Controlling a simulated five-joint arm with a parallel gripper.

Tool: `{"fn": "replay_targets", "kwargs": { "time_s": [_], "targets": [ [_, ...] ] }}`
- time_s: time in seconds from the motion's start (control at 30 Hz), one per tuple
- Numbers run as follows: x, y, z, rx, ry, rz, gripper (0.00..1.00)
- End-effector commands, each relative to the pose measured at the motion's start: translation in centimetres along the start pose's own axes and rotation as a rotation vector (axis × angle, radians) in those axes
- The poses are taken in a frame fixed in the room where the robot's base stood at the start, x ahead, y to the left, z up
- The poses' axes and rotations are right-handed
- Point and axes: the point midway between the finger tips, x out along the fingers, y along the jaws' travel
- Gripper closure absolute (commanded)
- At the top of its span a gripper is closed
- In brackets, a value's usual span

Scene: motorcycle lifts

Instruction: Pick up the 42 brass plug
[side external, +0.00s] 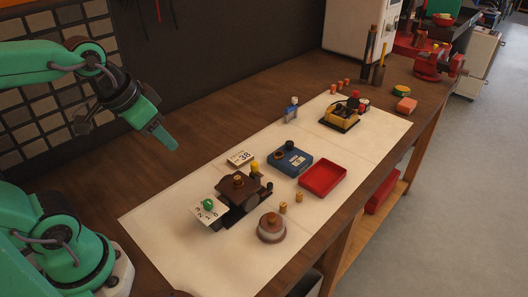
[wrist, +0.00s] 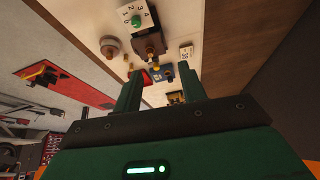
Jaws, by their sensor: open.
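Two small brass plugs stand on the pale mat, a nearer one (side external: 283,208) and a farther one (side external: 299,196), between the round lidded pot and the red tray. No number is readable on either, so I cannot tell which is 42. Small brass specks show near the pot in the wrist view, too small to read. My gripper (side external: 162,140) is open and empty, raised above the bench at the left, well apart from the plugs. Its two green fingers are spread in the wrist view (wrist: 159,92).
A dark brown fixture (side external: 239,187) with a numbered card and green knob (side external: 208,205) stands near the pot (side external: 271,228). A blue box (side external: 291,161), red tray (side external: 323,179) and blue-topped figure (side external: 291,109) are farther along. The mat's near left is clear.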

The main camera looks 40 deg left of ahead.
Motion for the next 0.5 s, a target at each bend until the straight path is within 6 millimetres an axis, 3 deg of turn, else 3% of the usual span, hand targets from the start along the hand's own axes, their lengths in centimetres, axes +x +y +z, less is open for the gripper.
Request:
{"fn": "replay_targets", "kwargs": {
  "time_s": [0.5],
  "targets": [
    [4.8,1.3,-5.4,0.242,-0.193,0.046,0.59]
  ]
}}
